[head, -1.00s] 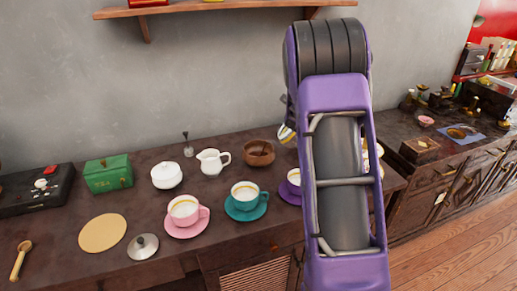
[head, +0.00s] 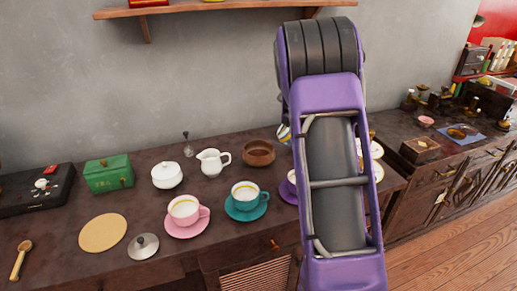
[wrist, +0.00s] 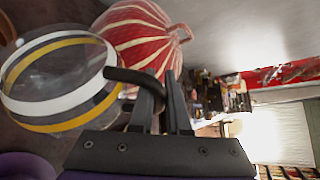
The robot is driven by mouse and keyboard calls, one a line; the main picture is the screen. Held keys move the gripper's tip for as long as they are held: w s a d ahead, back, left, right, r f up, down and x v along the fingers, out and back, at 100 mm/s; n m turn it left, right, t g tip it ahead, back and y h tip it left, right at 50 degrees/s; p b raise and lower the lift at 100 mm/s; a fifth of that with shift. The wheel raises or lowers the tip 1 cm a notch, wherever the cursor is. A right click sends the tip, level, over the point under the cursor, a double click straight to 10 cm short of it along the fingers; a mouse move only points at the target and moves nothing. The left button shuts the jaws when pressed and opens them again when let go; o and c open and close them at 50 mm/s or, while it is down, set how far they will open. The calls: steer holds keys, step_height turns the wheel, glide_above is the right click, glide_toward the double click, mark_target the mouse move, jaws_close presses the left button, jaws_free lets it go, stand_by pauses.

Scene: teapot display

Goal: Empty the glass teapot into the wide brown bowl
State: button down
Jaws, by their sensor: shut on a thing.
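The glass teapot (wrist: 62,75), clear with white and yellow bands, fills the left of the wrist view. My gripper (wrist: 164,82) is shut on its black handle (wrist: 135,77). In the head view only a small banded part of the teapot (head: 284,132) shows left of my arm, just right of the brown bowl and apart from it. The wide brown bowl (head: 258,153) stands on the counter near the wall. My arm hides the gripper in the head view. I cannot tell how much liquid is in the teapot.
A red-and-white striped teapot (wrist: 140,38) is close behind the handle. A white creamer (head: 212,162) stands left of the bowl. Teal (head: 246,198), pink (head: 184,213) and purple (head: 289,187) cups stand in front. A shelf (head: 220,10) hangs above.

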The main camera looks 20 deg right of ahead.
steer(key=d+f, duration=0.1)
steer(key=s+d+f+m+y, duration=0.1)
steer(key=shift+f+t, duration=0.3)
steer(key=shift+f, duration=0.1)
steer(key=s+d+f+m+y, duration=0.2)
steer(key=s+d+f+m, duration=0.1)
steer(key=d+f, duration=0.3)
steer(key=d+r+m+t+y, duration=0.1)
steer(key=s+r+m+t+y, duration=0.1)
steer(key=shift+d+m, duration=0.4)
stand_by(0.6)
stand_by(0.8)
